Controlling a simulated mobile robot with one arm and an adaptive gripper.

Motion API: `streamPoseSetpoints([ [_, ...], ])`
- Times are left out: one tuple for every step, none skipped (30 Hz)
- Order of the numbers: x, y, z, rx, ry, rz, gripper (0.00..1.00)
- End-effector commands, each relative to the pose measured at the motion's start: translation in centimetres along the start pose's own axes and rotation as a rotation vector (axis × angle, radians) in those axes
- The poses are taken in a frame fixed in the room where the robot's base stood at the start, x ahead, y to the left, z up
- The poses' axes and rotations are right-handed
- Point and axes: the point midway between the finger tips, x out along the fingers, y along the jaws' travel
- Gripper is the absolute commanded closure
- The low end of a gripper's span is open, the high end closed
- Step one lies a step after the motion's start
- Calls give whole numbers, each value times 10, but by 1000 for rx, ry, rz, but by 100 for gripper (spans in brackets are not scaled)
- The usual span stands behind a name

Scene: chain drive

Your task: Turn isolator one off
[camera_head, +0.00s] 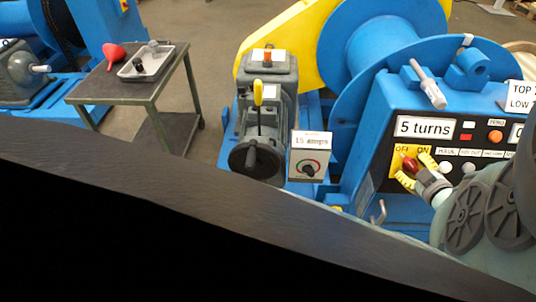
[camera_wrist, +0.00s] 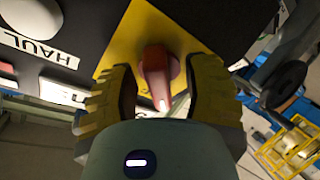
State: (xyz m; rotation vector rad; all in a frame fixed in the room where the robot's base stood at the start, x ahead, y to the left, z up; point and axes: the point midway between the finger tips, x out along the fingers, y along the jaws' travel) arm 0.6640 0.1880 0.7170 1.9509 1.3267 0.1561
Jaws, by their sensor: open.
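The isolator is a red rotary handle (camera_head: 409,162) on a yellow plate (camera_head: 394,166) marked OFF and ON, on the black front of the blue control box. I see no number one on it. My gripper (camera_head: 415,171) is at the handle with its yellow fingers apart. In the wrist view the red handle (camera_wrist: 155,73) stands between the two open fingers, with visible gaps at both sides. The yellow plate (camera_wrist: 138,32) is behind it there. My fingers hide part of the plate, and I cannot tell which label the handle points to.
The panel also has a "5 turns" display (camera_head: 424,127), a red button (camera_head: 465,138), an orange knob (camera_head: 495,136) and a HAUL label (camera_wrist: 40,47). A grey lever (camera_head: 428,84) stands on the box top. The "15 amps" box (camera_head: 309,157) is left. A small table (camera_head: 122,97) is farther left.

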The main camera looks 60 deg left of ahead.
Motion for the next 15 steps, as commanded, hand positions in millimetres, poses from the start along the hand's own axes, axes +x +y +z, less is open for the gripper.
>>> streamPoseSetpoints([
  [0, 0, 0, 0, 0, 1, 52],
  [0, 0, 0, 0, 0, 1, 52],
  [0, 0, 0, 1, 0, 1, 52],
  [-1, 0, 0, 0, 0, 1, 52],
  [-1, 0, 0, 0, 0, 1, 52],
  [-2, 0, 0, 0, 0, 2, 52],
  [-3, 0, 1, 1, -1, 2, 52],
  [-4, 0, 1, 1, -1, 2, 52],
  [-7, -1, 2, 1, -3, 2, 52],
  [-9, -1, 2, 1, -4, 2, 52],
  [-11, -1, 3, 2, -5, 1, 52],
  [-14, -1, 3, -1, -6, 2, 52],
  [-17, 0, 3, -2, -5, 3, 52],
  [-19, 0, 2, -3, -3, 3, 52],
  [-23, -2, 2, -1, -3, 0, 52],
])
